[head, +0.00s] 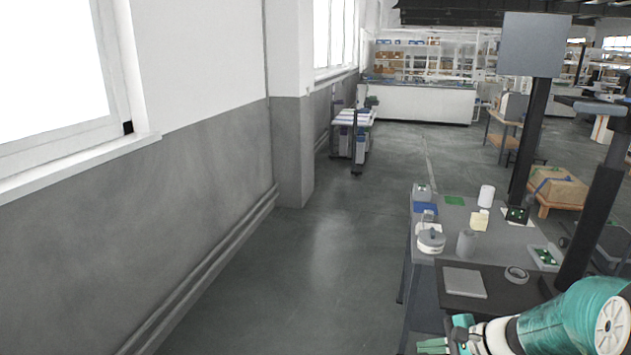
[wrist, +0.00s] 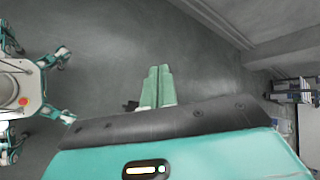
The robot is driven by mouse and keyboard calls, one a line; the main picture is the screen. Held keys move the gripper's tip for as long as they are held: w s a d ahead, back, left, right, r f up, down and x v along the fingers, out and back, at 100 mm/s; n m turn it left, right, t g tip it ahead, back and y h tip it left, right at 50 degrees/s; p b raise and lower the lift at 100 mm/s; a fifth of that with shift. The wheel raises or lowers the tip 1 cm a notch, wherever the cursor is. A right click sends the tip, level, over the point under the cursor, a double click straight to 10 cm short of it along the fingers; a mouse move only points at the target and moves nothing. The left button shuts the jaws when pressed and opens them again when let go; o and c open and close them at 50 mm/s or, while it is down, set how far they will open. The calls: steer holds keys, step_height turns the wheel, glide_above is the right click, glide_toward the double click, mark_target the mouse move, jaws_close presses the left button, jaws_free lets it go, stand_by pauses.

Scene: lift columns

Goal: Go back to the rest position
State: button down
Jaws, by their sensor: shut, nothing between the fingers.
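My gripper (wrist: 158,88) shows in the wrist view with its two pale green fingers side by side and closed, nothing between them. Grey floor lies beyond the fingertips. In the head view my gripper (head: 433,346) is at the lower right, partly cut off by the bottom edge, with my teal and white arm behind it. It is in front of the near edge of the dark work table and appears apart from the things on it. My own body and legs show at the left of the wrist view.
A table (head: 452,234) holds a grey cylinder (head: 466,243), a round white container (head: 431,240), a flat grey block (head: 465,283) and a ring (head: 516,274). A dark column with a grey panel (head: 535,44) rises beside it. The floor (head: 335,250) left of the table is clear up to the wall.

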steer(key=s+a+r+n+h, duration=0.4)
steer(key=s+r+n, duration=0.3)
steer(key=s, duration=0.2)
steer(key=s+a+r+n+h, duration=0.4)
steer(key=s+r+n, duration=0.3)
steer(key=s, duration=0.3)
steer(key=shift+a+r+h, duration=0.3)
steer(key=shift+a+r, duration=0.25)
steer(key=shift+a, duration=0.25)
steer(key=shift+d, duration=0.15)
